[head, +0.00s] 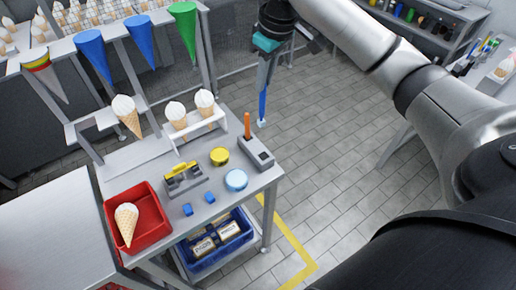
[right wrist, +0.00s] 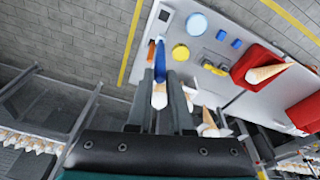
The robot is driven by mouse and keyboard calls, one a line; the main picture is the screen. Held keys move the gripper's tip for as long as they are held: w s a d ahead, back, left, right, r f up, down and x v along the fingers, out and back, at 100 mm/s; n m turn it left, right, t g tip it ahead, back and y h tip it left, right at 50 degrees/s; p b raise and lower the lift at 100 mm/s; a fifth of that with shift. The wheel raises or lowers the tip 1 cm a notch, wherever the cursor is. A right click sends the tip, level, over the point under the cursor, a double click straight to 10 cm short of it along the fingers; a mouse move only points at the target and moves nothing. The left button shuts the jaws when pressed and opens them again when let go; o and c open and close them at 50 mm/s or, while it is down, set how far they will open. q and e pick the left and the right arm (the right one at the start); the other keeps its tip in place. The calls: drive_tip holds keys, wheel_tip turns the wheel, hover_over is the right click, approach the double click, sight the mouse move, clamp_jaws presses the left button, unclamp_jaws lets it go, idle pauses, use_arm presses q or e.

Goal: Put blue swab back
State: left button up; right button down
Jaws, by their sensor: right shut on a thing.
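My right gripper (head: 266,68) is shut on the blue swab (head: 262,106) and holds it upright, its pale end down, beyond the table's far right corner. In the right wrist view the blue swab (right wrist: 160,62) shows between the two fingers, with a whitish patch near them. The grey swab holder (head: 259,154) stands at the table's right edge, below and slightly left of the swab, apart from it. An orange swab (head: 247,126) stands upright in the holder. My left gripper is not in view.
The grey table (head: 140,167) carries a white rack (head: 203,126) with two cones, a yellow disc (head: 219,156), a light blue disc (head: 236,180), small blue blocks (head: 187,209) and a red tray (head: 151,211) with a cone. Coloured cones hang behind. Floor right of the table is clear.

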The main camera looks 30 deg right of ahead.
sight(262, 106)
wheel_tip(262, 106, down, 17)
drive_tip(key=g, duration=0.1)
drive_tip(key=shift+s+d, duration=0.15)
drive_tip(key=shift+d, duration=0.1)
drive_tip(key=c, duration=0.8)
unclamp_jaws()
drive_tip(key=shift+r, duration=0.1)
drive_tip(key=r, duration=0.4)
drive_tip(key=s+r, duration=0.1)
drive_tip(key=r, duration=0.6)
drive_tip(key=shift+s+d+r, duration=0.25)
drive_tip(key=shift+d+r, duration=0.1)
drive_tip(key=shift+r, duration=0.05)
